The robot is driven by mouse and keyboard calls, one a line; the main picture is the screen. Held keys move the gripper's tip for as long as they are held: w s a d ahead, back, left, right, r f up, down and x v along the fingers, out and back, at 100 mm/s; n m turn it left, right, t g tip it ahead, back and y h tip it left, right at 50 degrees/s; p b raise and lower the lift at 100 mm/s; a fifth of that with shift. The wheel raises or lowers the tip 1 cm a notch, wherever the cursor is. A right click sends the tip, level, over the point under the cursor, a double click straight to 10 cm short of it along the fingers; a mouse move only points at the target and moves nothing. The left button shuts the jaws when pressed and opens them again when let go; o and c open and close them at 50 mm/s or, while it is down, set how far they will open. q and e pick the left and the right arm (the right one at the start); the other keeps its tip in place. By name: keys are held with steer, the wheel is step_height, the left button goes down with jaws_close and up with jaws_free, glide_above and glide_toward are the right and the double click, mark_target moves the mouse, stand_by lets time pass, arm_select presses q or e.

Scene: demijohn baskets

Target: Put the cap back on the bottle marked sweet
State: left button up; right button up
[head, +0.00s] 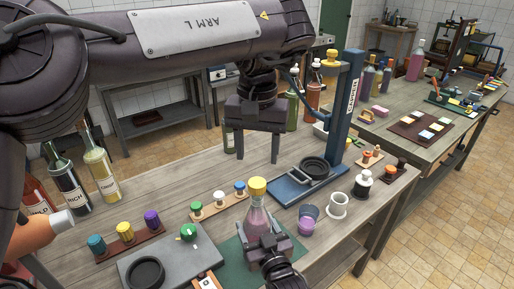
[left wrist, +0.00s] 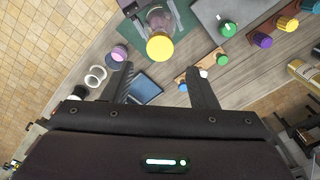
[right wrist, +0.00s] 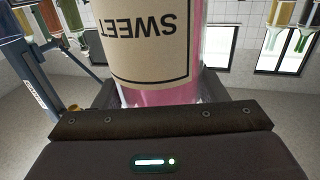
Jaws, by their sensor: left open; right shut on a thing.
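The bottle marked sweet (head: 257,220) holds pink liquid and stands upright at the front of the bench; its label (right wrist: 150,45) reads SWEET in the right wrist view. A yellow cap (head: 257,187) sits on top of its neck; how tightly it sits I cannot tell. My right gripper (head: 268,244) is shut on the bottle's body. My left gripper (head: 257,158) is open and empty, behind and above the bottle, pointing down. In the left wrist view the yellow cap (left wrist: 159,46) lies beyond the open fingers (left wrist: 162,80), apart from them.
A wooden strip (head: 219,206) with several caps is left of the bottle. A blue press (head: 350,100) stands behind right.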

mark_target(257, 182)
arm_select(q)
steer(key=shift+n, duration=0.3)
steer(key=shift+f, duration=4)
